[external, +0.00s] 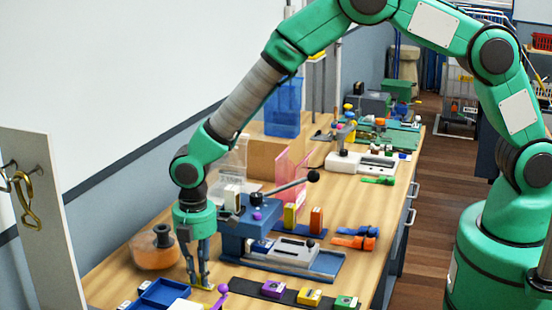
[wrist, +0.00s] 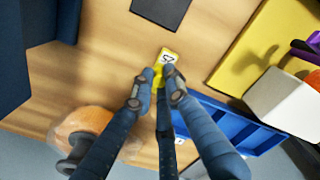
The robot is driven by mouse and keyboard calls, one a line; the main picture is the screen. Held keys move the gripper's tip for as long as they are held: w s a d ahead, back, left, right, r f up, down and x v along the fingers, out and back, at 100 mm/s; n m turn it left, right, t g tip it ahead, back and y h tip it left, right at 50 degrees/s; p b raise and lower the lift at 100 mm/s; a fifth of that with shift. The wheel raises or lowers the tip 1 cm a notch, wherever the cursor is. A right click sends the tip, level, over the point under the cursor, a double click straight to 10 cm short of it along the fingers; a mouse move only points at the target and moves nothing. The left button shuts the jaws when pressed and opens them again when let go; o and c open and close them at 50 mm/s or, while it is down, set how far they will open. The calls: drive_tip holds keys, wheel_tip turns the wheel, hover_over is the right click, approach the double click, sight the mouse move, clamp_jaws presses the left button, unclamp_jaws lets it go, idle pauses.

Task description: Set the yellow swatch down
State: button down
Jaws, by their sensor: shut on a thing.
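My gripper (external: 205,286) is low over the wooden bench, pointing down beside the blue tray. In the wrist view my gripper (wrist: 158,78) is shut on the yellow swatch (wrist: 168,57), a small yellow piece with a white label reading "25". Part of the swatch is hidden between the fingertips, and its label end sticks out past them. Bare wood surrounds it. I cannot tell whether it touches the bench. In the external view the swatch is too small to make out clearly at the fingertips.
A blue press (external: 250,225) with a lever is to the right. A dark strip (external: 272,288) bears several coloured blocks. A purple-handled item (external: 221,289) is close by.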

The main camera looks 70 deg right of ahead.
drive_tip(key=shift+f, duration=0.15)
drive_tip(key=c, duration=1.7)
unclamp_jaws()
drive_tip(key=shift+r, duration=0.2)
wheel_tip(320, 180, up, 12)
drive_tip(key=shift+p, duration=0.45)
